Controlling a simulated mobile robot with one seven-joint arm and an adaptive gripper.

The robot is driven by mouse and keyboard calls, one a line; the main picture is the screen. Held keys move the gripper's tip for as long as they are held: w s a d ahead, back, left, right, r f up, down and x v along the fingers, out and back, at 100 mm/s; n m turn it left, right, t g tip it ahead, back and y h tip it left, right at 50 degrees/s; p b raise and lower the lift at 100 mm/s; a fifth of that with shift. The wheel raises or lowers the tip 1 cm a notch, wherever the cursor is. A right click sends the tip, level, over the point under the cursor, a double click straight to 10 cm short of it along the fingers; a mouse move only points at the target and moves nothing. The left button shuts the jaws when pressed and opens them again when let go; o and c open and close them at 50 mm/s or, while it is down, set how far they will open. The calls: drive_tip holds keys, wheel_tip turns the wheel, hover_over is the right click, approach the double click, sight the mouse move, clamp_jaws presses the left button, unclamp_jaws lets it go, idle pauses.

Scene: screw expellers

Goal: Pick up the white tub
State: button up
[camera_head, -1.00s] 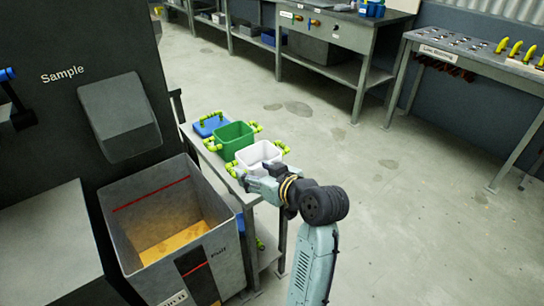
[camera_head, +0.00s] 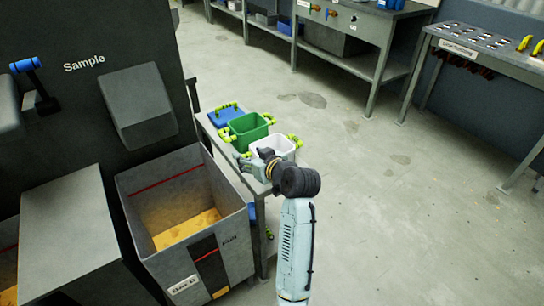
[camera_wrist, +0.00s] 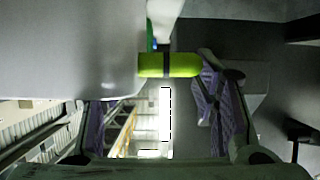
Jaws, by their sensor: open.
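The white tub (camera_head: 284,143) stands on a narrow grey bench, at the near end of a row, partly hidden behind my wrist. It has yellow-green handles. My gripper (camera_head: 245,166) is at the near left side of the tub. In the wrist view my gripper (camera_wrist: 155,108) is open, with its purple-padded fingers apart. A yellow-green handle (camera_wrist: 170,65) with a dark middle lies across the view just beyond the gap between the fingers. A large pale surface (camera_wrist: 65,50), apparently the tub's wall, fills the upper left. I cannot tell whether the fingers touch anything.
A green tub (camera_head: 247,131) and a blue lidded tub (camera_head: 226,115) stand behind it on the bench (camera_head: 207,125). A large grey bin (camera_head: 133,192) with yellow material stands close on the left, by the dark machine marked Sample (camera_head: 95,110). The floor to the right is open.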

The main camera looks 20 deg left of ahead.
drive_tip(key=shift+c, duration=0.3)
drive_tip(key=c, duration=1.1)
drive_tip(key=shift+r, duration=0.15)
drive_tip(key=shift+r+b, duration=0.35)
drive_tip(key=shift+r, duration=0.25)
wheel_tip(320, 180, up, 2)
drive_tip(key=shift+s+r+b, duration=0.1)
drive_tip(key=shift+b, duration=0.3)
drive_tip(key=s+p, duration=0.2)
drive_tip(key=s, duration=0.3)
drive_tip(key=s+r+p, duration=0.1)
drive_tip(key=s+p, duration=0.1)
drive_tip(key=s, duration=0.3)
drive_tip(key=s+p, duration=0.2)
drive_tip(key=s, duration=0.3)
drive_tip(key=shift+s+d+r, duration=0.1)
drive_tip(key=shift+s+r, duration=0.1)
drive_tip(key=shift+s, duration=0.2)
